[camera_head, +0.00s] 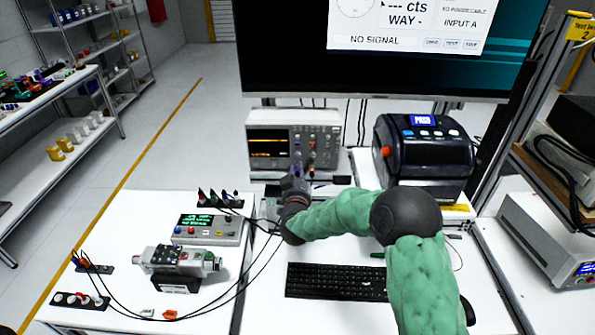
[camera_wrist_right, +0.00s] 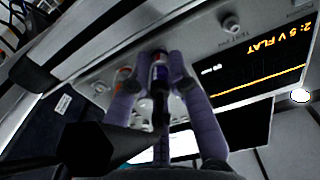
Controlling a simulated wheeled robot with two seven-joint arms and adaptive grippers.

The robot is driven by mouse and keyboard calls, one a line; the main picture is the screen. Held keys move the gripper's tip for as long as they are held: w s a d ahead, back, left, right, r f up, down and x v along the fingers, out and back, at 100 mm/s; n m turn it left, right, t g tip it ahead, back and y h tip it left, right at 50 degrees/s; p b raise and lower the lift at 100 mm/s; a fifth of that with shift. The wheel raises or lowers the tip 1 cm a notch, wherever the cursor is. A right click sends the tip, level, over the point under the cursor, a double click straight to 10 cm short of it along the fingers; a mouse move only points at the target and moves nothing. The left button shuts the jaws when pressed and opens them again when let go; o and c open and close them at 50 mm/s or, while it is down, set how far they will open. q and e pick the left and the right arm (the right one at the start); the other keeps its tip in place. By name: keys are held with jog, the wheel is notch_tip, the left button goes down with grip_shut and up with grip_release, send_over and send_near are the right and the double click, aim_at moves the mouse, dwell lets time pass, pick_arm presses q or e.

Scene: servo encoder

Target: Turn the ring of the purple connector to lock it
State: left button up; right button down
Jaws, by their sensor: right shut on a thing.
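My right gripper (camera_head: 294,180) reaches to just below the front of the oscilloscope (camera_head: 263,118). In the right wrist view its two purple fingers (camera_wrist_right: 160,80) are shut on a small connector (camera_wrist_right: 160,72), a dark cylinder with a lighter band, at the oscilloscope's front panel (camera_wrist_right: 205,40). Whether its ring is turned cannot be told. The fingers' own purple makes the connector's colour hard to tell. In the head view the gripper hides most of the connector. My left gripper is not in view.
A servo motor unit (camera_head: 178,262) and a small control box (camera_head: 212,230) stand at the left, with black cables crossing the table. A keyboard (camera_head: 335,281) lies below my right arm. A label printer (camera_head: 425,150) stands right of the oscilloscope. The monitor (camera_head: 400,40) reads NO SIGNAL.

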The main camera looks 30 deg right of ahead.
jog(key=shift+m+b, duration=2.2)
jog(key=shift+b, duration=0.2)
dwell(0.4)
jog(key=shift+m+b, duration=2)
jog(key=shift+b, duration=0.55)
dwell(1.2)
jog(key=c, duration=1.4)
grip_release()
